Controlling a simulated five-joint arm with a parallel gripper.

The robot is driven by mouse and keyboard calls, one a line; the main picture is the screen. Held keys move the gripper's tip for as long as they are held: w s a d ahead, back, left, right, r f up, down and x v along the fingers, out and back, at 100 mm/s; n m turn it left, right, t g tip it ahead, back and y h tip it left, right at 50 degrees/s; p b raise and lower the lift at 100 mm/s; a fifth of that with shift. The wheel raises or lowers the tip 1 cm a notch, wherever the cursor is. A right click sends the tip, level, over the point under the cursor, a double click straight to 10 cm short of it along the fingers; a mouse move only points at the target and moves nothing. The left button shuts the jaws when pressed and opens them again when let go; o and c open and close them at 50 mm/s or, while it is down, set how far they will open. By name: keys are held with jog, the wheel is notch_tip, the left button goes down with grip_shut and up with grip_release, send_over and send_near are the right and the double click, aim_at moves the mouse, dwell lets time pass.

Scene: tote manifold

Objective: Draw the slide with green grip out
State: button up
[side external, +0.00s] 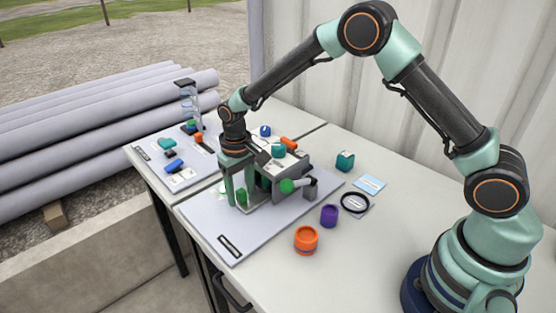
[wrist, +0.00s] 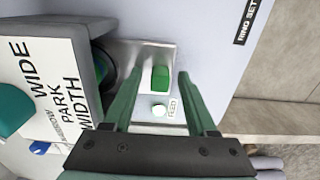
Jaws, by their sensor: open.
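The green grip (wrist: 160,78) is a small block on a grey plate (wrist: 150,52) in the wrist view. In the side view the grip (side external: 242,198) shows low at the left end of the grey fixture (side external: 291,204). My gripper (wrist: 159,75) is open, with one finger on each side of the grip and a visible gap on both sides. In the side view my gripper (side external: 240,190) points down over the grip. Whether the fingertips reach down to the grip's height is hard to tell. Much of the slide is hidden by the fixture.

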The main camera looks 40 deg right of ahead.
grip_shut()
dwell(1.5)
